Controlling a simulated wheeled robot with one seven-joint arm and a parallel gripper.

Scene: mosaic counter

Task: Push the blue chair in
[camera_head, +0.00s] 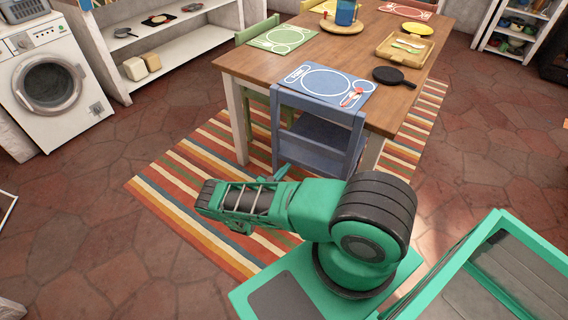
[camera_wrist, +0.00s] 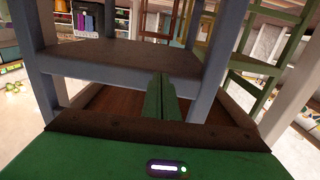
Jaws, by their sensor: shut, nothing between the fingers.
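The blue chair (camera_head: 317,138) stands at the near end of the wooden table (camera_head: 250,66), its back towards me. The top of its back is close to the table edge; how far the seat reaches under the table is partly hidden. In the wrist view, the chair's blue-grey posts (camera_wrist: 38,70) stand on both sides of its flat seat (camera_wrist: 125,58). My gripper (camera_wrist: 161,80) is shut and empty, with its fingers pointing at the chair between the posts. I cannot tell whether they touch it. In the head view my arm mostly hides the gripper.
A striped rug (camera_head: 165,190) lies under the table and chair. A green chair (camera_head: 257,32) stands at the table's left side. A blue placemat (camera_head: 323,82) and black pan (camera_head: 393,76) lie on the table. A washing machine (camera_head: 50,85) is at left. The tiled floor around is open.

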